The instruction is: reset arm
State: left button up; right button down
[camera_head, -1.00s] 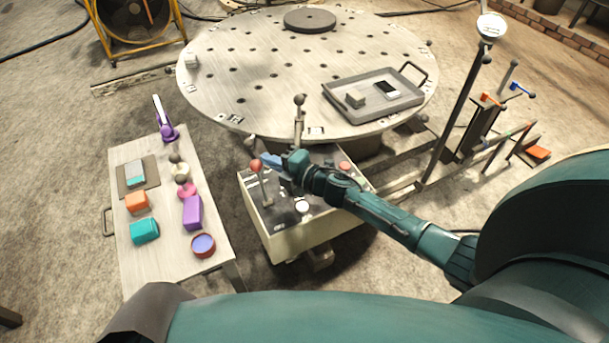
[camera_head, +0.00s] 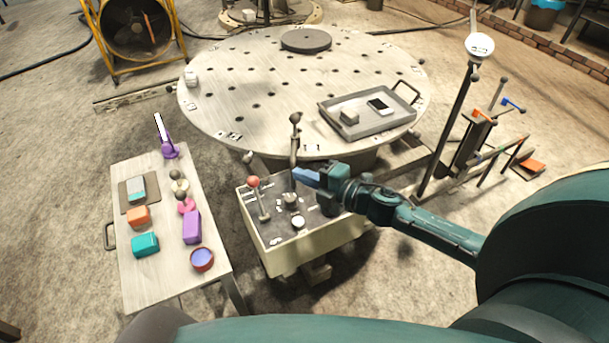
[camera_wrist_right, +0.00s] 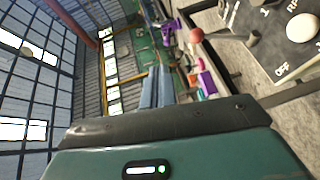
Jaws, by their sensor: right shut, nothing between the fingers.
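My right arm comes in from the right in the head view. Its gripper (camera_head: 300,176) is shut and empty, and hangs over the control box (camera_head: 310,247), to the right of the red-knobbed lever (camera_head: 254,184). In the right wrist view the blue-grey fingers (camera_wrist_right: 157,88) lie together with nothing between them. That view also shows the red knob (camera_wrist_right: 196,36) and part of the box panel with OFF lettering (camera_wrist_right: 285,50). My left gripper is not in view.
A side table (camera_head: 150,278) at left holds several coloured blocks and a round red container (camera_head: 202,259). The round perforated table (camera_head: 255,80) carries a grey tray (camera_head: 345,125). A tall post with a white disc (camera_head: 480,45) stands at right. Floor is open between side table and box.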

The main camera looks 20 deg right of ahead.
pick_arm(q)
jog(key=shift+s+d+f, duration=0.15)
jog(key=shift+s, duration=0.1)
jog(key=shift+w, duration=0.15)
pick_arm(e)
jog(key=s+a+f+m+g+h, duration=0.1)
jog(key=s+a+f+m, duration=0.1)
jog(key=s+m, duration=0.4)
jog(key=s+a+f+m+g+h, duration=0.1)
jog(key=s+a+f+m+h, duration=0.1)
jog(key=s+m, duration=0.5)
jog(key=s+a+f+m+g+h, duration=0.1)
jog(key=s+a+f+m, duration=0.3)
jog(key=s+f+m, duration=0.2)
jog(key=shift+s+m+h, duration=0.4)
jog(key=shift+s+m, duration=0.3)
jog(key=shift+s, duration=0.15)
jog(key=shift+f, duration=0.1)
